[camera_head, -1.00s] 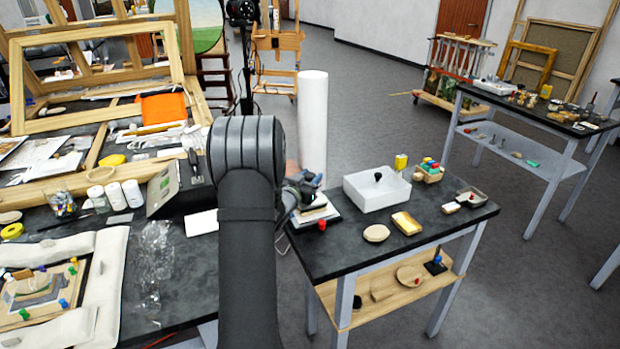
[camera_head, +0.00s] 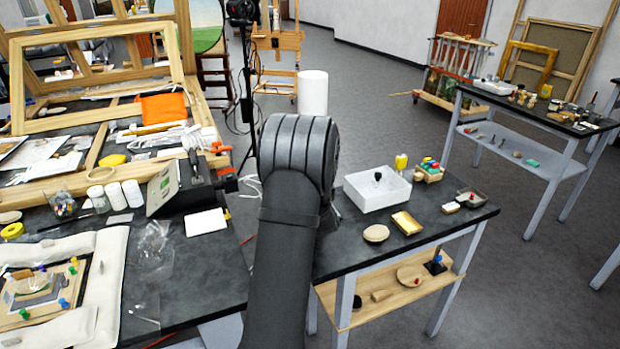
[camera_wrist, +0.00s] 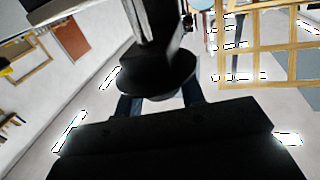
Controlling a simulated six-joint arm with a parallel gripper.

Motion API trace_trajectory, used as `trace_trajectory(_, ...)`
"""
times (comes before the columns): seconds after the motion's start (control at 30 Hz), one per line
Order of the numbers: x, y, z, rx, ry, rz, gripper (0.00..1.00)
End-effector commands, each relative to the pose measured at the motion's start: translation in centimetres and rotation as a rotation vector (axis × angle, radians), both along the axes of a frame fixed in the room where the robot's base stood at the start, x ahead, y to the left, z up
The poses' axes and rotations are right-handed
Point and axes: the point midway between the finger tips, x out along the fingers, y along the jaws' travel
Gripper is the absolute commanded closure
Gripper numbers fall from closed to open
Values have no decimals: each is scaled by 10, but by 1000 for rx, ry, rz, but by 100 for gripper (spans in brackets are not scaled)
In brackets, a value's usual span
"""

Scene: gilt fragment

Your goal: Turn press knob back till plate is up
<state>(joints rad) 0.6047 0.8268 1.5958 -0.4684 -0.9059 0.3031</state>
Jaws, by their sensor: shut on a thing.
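In the wrist view my gripper (camera_wrist: 160,98) is shut on the dark round press knob (camera_wrist: 155,78), with a finger on either side of it. The dark press body (camera_wrist: 160,32) shows beyond the knob at the top. In the head view my arm covers the gripper, the knob and the press, at the left end of the black-topped table (camera_head: 345,250). The press plate cannot be made out in either current view, so its height cannot be told.
A white basin (camera_head: 362,195), a round beige dish (camera_head: 376,233) and a yellow sponge-like block (camera_head: 407,223) stand right of my arm. The cluttered work table (camera_head: 195,275) is at the left. A white cylinder (camera_head: 313,93) stands behind my arm. A narrow gap separates the tables.

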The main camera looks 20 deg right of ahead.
Motion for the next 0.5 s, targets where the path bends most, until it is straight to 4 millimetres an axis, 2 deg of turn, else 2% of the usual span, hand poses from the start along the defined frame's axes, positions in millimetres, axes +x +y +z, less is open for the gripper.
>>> trace_trajectory(0.5, 1, 0, 1, -2, -4, 99, 87)
